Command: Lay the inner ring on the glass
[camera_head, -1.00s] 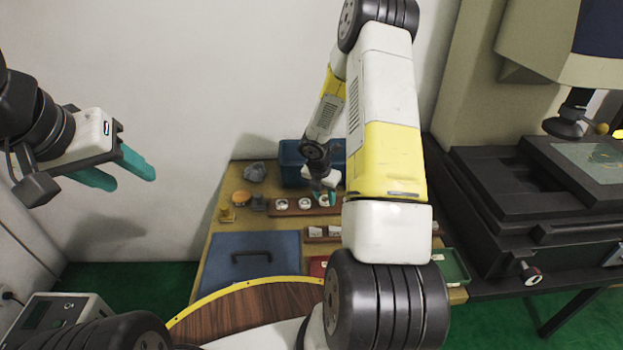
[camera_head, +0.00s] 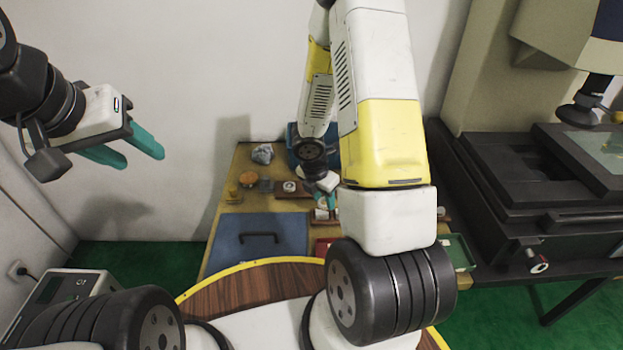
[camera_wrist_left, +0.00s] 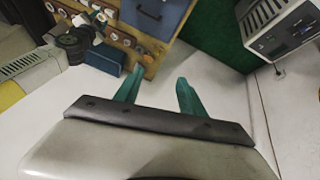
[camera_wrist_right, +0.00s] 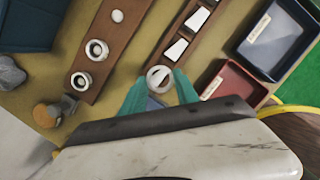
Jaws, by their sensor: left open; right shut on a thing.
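My right gripper (camera_wrist_right: 160,92) is shut on a small pale metal ring (camera_wrist_right: 159,76), held at its fingertips above the bench beside a rack of white pieces. In the head view, my right gripper (camera_head: 325,200) is over the bench, partly behind my own arm; the held ring is hard to make out there. Two more rings, one (camera_wrist_right: 97,50) nearer the middle and one (camera_wrist_right: 81,81) at the end, sit on a wooden rack (camera_wrist_right: 112,35). The glass (camera_head: 604,146) is on the dark machine stage at the right. My left gripper (camera_head: 135,148) is open and empty in front of the wall.
A blue bin (camera_wrist_right: 25,22), a red tray (camera_wrist_right: 228,84) and a dark tray (camera_wrist_right: 247,50) stand on the bench. A blue panel with a handle (camera_head: 228,250) lies at the front. The machine (camera_head: 500,180) stands right of the bench.

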